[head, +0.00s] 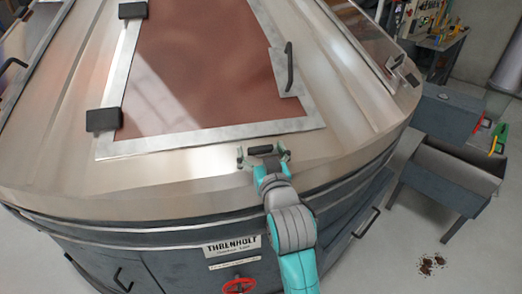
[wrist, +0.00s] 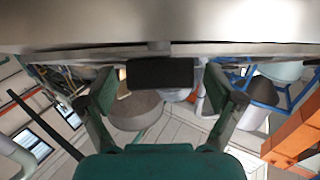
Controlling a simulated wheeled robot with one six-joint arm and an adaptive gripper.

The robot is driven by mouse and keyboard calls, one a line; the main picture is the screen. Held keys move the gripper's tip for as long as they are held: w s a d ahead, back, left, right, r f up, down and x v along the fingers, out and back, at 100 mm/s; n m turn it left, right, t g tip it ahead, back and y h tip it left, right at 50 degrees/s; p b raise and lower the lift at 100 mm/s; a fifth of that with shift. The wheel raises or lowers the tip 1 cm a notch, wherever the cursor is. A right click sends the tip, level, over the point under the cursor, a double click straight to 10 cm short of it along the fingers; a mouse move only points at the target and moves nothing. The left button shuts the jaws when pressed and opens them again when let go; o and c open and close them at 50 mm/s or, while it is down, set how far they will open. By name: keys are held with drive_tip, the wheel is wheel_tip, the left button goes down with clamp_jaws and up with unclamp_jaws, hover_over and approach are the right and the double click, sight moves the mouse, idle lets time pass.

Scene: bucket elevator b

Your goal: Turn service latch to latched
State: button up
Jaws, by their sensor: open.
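A small black handle, which looks like the service latch (head: 260,150), sits at the lower edge of the big metal cover, below the framed brown panel. In the wrist view the dark latch block (wrist: 160,73) hangs under the pale metal edge. My gripper (head: 264,157) is open in front of it. In the wrist view the two fingers of my gripper (wrist: 160,90) stand left and right of the block, with a gap visible on each side. Whether they reach fully around it I cannot tell.
The framed brown panel (head: 205,70) has black hinges (head: 104,119) at left and a black handle (head: 290,68) at right. A red handwheel (head: 238,286) is below on the housing.

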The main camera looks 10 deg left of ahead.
drive_tip(key=c, duration=1.1)
drive_tip(key=shift+c, duration=0.2)
drive_tip(key=shift+n+y, duration=0.3)
drive_tip(key=n+g+y, duration=0.2)
drive_tip(key=n+y, duration=0.1)
drive_tip(key=n, duration=0.1)
drive_tip(key=shift+d+n, duration=0.15)
drive_tip(key=shift+n, duration=0.15)
drive_tip(key=n+g+y, duration=0.1)
drive_tip(key=n+g, duration=0.2)
drive_tip(key=n+g+y, duration=0.2)
drive_tip(key=n+g, duration=0.1)
drive_tip(key=n, duration=0.1)
drive_tip(key=shift+w+r+y, duration=0.1)
drive_tip(key=shift+w+y, duration=0.05)
drive_tip(key=shift+y, duration=0.15)
drive_tip(key=n+g, duration=0.4)
drive_tip(key=n, duration=0.1)
drive_tip(key=shift+g, duration=0.3)
drive_tip(key=shift+w+n+g+h, duration=0.1)
drive_tip(key=shift+n+g+h, duration=0.7)
drive_tip(key=shift+n+g, duration=1.25)
drive_tip(key=shift+n, duration=0.35)
